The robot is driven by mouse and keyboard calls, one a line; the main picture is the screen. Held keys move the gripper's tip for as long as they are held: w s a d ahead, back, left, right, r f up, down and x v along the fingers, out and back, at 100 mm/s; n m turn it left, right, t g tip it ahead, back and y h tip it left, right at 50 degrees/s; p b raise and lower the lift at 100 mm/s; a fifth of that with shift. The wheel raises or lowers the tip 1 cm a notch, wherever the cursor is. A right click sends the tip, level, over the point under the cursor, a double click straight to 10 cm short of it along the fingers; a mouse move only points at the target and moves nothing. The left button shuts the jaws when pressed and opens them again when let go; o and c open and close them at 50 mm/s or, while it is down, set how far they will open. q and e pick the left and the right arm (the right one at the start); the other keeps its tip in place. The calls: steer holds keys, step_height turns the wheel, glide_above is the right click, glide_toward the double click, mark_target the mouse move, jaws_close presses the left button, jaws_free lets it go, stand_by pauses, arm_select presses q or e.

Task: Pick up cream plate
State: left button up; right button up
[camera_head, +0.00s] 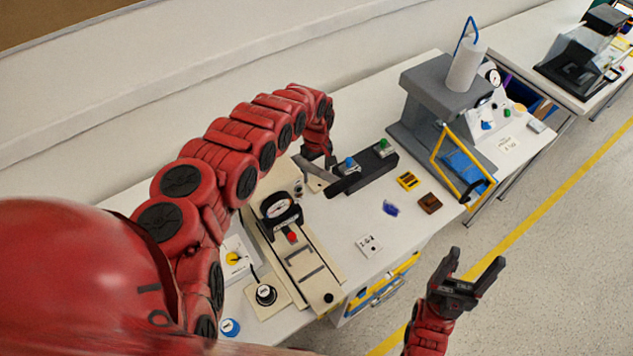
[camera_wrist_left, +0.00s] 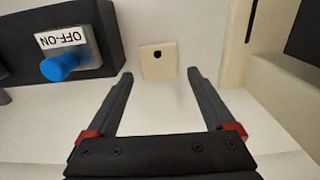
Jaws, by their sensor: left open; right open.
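The cream plate (camera_wrist_left: 159,60) is a small, flat, squarish piece with a dark hole near its top. In the left wrist view it lies on the pale tabletop just beyond and between my left fingertips, with a visible gap to each. My left gripper (camera_wrist_left: 160,74) is open with nothing between its fingers. In the head view, the plate (camera_head: 314,183) is partly hidden by my left gripper's dark fingers, beside the black switch box. My right gripper (camera_head: 472,262) is open and empty, out over the floor in front of the table.
The black switch box (camera_wrist_left: 75,40) with a blue knob (camera_wrist_left: 60,66) stands close left of the plate in the wrist view. A cream gauge fixture (camera_head: 307,262) is on its other side. A grey press (camera_head: 425,82) stands farther right on the table (camera_head: 340,228).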

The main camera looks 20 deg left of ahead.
mark_target(318, 183)
arm_select(q)
steer(key=shift+d+f, duration=0.2)
steer(key=shift+f, duration=0.4)
steer(key=shift+d+f, duration=0.15)
steer(key=shift+f, duration=0.4)
step_height(318, 183, down, 2)
steer(key=shift+a+f, duration=0.2)
steer(key=shift+f, duration=0.2)
steer(key=shift+c, duration=0.3)
steer(key=c, duration=1.2)
steer(key=shift+r, duration=0.2)
